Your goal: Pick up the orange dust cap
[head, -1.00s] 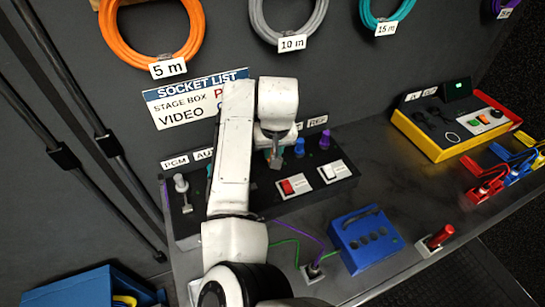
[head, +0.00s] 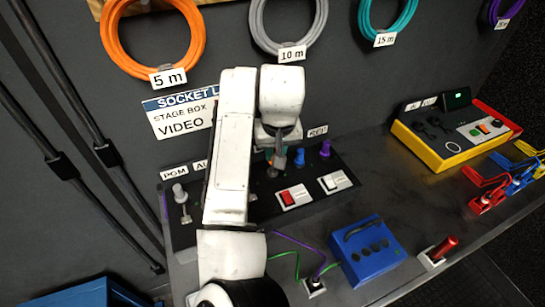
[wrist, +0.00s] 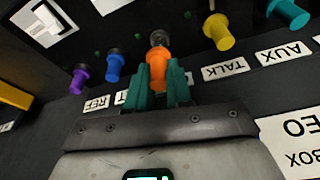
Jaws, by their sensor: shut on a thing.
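In the wrist view the orange dust cap (wrist: 156,62) sits between the two teal fingers of my gripper (wrist: 160,72), which are shut on it. The cap's far end meets a round grey socket part (wrist: 158,38) on the black panel; I cannot tell whether they still touch. In the head view my gripper (head: 278,160) is at the panel, left of the blue cap, and my arm hides the orange cap.
Purple (wrist: 80,80), blue (wrist: 114,68), yellow (wrist: 218,32) and light-blue (wrist: 290,14) caps stand along the same row. Red (head: 293,197) and white (head: 335,182) switches are close by on the panel. A blue box (head: 368,250) stands in front.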

